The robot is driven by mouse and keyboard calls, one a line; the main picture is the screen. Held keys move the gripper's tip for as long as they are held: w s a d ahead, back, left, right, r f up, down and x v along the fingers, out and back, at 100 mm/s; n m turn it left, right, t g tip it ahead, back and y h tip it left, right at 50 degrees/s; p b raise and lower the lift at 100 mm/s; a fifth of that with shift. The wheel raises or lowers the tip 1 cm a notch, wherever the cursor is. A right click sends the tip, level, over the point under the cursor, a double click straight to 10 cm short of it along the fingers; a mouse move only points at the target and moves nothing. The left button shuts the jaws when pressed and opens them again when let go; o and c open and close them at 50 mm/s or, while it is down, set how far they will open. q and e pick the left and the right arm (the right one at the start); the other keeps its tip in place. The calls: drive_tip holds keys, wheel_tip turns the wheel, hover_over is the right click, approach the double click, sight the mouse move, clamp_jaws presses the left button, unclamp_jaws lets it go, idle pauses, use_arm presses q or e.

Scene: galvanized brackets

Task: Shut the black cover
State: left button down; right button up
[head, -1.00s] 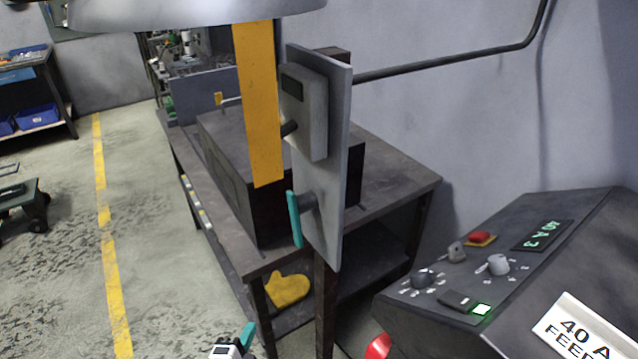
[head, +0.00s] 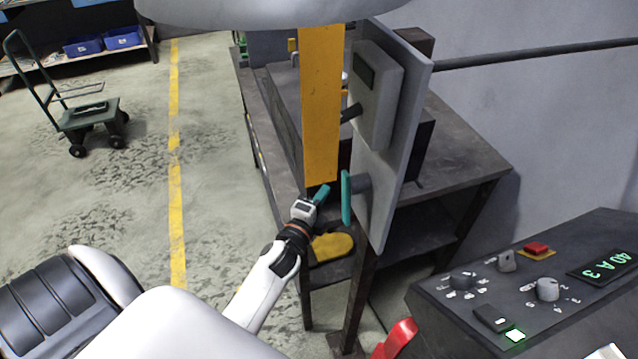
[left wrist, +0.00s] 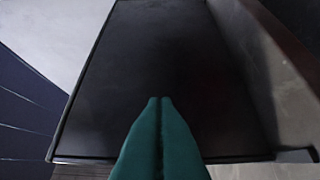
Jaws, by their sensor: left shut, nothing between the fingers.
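A broad flat black panel (left wrist: 165,55), which looks like the black cover, fills the middle of the left wrist view. In the head view a dark box (head: 287,110) stands on the bench, mostly hidden behind a hanging yellow strip and a grey upright plate; I cannot tell its cover apart there. My left gripper (head: 321,194) is at the bench's near end, below the strip's lower end. Its teal fingers (left wrist: 160,125) are shut with nothing between them and point toward the panel; I cannot tell if they touch. My right gripper is out of view.
The yellow strip (head: 320,110) hangs just above the left gripper. The grey plate (head: 405,130), with a teal paddle (head: 346,197), stands close on its right. A control console (head: 540,280) is at lower right. Open floor (head: 220,150) lies left of the bench (head: 470,165).

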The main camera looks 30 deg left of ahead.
use_arm(q)
drive_tip(key=shift+w+a, duration=0.6)
drive_tip(key=shift+a, duration=0.3)
